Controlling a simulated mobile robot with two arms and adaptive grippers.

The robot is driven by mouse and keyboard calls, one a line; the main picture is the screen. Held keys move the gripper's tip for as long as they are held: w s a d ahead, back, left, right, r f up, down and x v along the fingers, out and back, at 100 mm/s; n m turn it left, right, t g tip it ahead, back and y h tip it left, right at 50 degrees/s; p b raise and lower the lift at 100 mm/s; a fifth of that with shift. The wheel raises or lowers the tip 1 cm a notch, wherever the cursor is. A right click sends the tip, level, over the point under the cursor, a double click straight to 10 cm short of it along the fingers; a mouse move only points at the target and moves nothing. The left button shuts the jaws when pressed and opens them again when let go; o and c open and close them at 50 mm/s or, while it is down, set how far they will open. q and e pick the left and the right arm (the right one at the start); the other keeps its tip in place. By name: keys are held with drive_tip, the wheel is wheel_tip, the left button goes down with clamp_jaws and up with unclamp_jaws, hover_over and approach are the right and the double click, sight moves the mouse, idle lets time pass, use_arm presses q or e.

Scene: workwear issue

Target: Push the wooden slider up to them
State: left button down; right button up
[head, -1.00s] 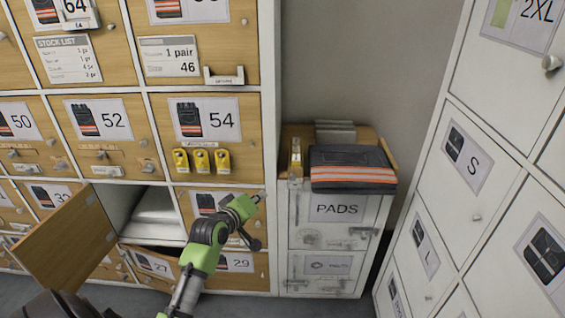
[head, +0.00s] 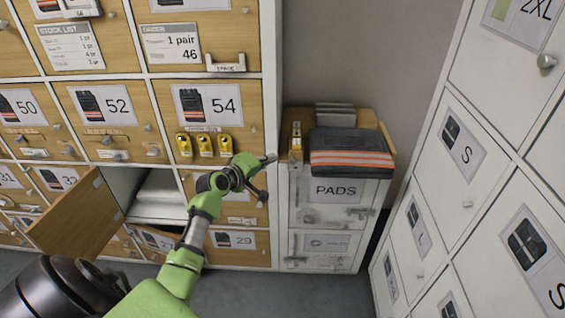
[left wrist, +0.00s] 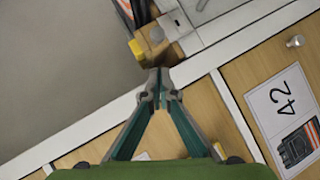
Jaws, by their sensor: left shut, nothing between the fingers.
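A narrow cabinet marked PADS (head: 335,192) has a wooden top. At the left of that top is a small wooden block with a grey round knob, which I take for the slider (head: 295,156); it shows more clearly in the left wrist view (left wrist: 178,33). A yellow piece (head: 297,130) is beside it. Folded dark workwear with orange stripes (head: 350,150) lies to its right, with a grey stack (head: 335,112) behind. My left gripper (head: 272,159) is shut and empty, just left of the block. In the left wrist view its fingertips (left wrist: 160,77) are close to the block; contact is unclear.
Wooden lockers with numbered labels (head: 208,103) stand at the left, and one door (head: 75,218) hangs open. White lockers (head: 460,195) close off the right side. Dark floor lies between them.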

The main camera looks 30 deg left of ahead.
sight(300, 157)
use_arm(q)
drive_tip(key=shift+w+d+f, duration=0.5)
drive_tip(key=shift+w+d, duration=0.2)
drive_tip(key=shift+w, duration=0.1)
drive_tip(key=shift+w+d+f, duration=0.5)
drive_tip(key=shift+w+d, duration=0.15)
drive_tip(key=shift+w, duration=0.1)
drive_tip(key=shift+w+d+r+p, duration=0.1)
drive_tip(key=shift+w+d+p, duration=0.3)
drive_tip(key=shift+d, duration=0.25)
drive_tip(key=shift+w+d+r+p, duration=0.1)
drive_tip(key=shift+w+d+p, duration=0.2)
drive_tip(key=shift+d+p, duration=0.25)
drive_tip(key=shift+w+d+f, duration=0.1)
drive_tip(key=shift+d+f, duration=0.05)
